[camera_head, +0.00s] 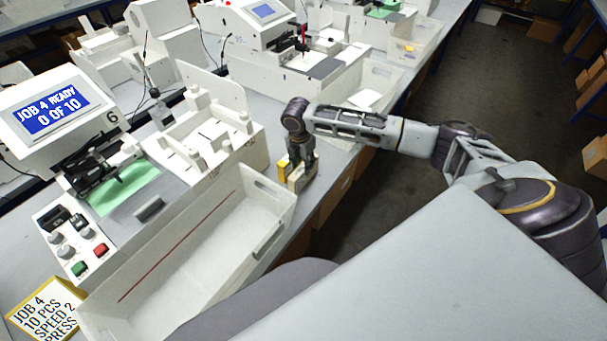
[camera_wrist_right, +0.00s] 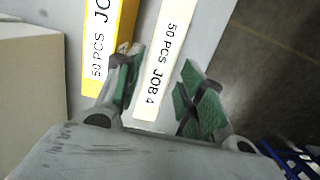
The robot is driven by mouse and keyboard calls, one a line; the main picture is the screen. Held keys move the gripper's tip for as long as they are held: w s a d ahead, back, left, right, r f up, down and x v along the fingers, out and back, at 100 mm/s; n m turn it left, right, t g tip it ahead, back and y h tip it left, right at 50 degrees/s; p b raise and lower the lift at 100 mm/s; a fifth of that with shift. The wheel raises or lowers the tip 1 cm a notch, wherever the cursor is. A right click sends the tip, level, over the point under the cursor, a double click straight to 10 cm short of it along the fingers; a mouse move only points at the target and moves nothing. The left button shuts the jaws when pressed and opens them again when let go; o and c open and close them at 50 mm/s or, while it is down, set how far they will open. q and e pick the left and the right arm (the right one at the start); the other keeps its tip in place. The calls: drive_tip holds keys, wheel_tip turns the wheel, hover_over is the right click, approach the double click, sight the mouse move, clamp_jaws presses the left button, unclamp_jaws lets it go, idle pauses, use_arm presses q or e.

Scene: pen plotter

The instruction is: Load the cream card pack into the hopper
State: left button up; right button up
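The cream card pack (camera_wrist_right: 150,90), labelled "50 PCS JOB 4", stands at the table's right edge. It also shows small in the head view (camera_head: 299,183), partly hidden by my right gripper. My right gripper (camera_head: 301,160) points down over it. In the right wrist view the right gripper (camera_wrist_right: 163,62) is open, its green-padded fingers on either side of the cream pack. The left finger is close to the pack; a gap shows at the right finger. What looks like the hopper (camera_head: 244,139) is a white, open-topped part of the plotter. My left gripper is out of view.
A yellow pack (camera_wrist_right: 98,65) stands just left of the cream one; it also shows in the head view (camera_head: 283,166). A long white tray (camera_head: 190,245) lies in front. The plotter screen (camera_head: 50,108) reads "JOB 4 READY 0 OF 10". A job card (camera_head: 40,312) stands at lower left.

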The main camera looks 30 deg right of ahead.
sight(303, 167)
drive_tip(key=shift+w+d+f, duration=0.1)
drive_tip(key=shift+d+f, duration=0.05)
drive_tip(key=shift+f, duration=0.8)
drive_tip(key=shift+w+d+f, duration=0.1)
drive_tip(key=shift+d+f, duration=0.05)
drive_tip(key=shift+f, duration=0.8)
drive_tip(key=shift+c, duration=0.5)
clamp_jaws()
drive_tip(key=shift+r, duration=0.1)
drive_tip(key=shift+r, duration=4.9)
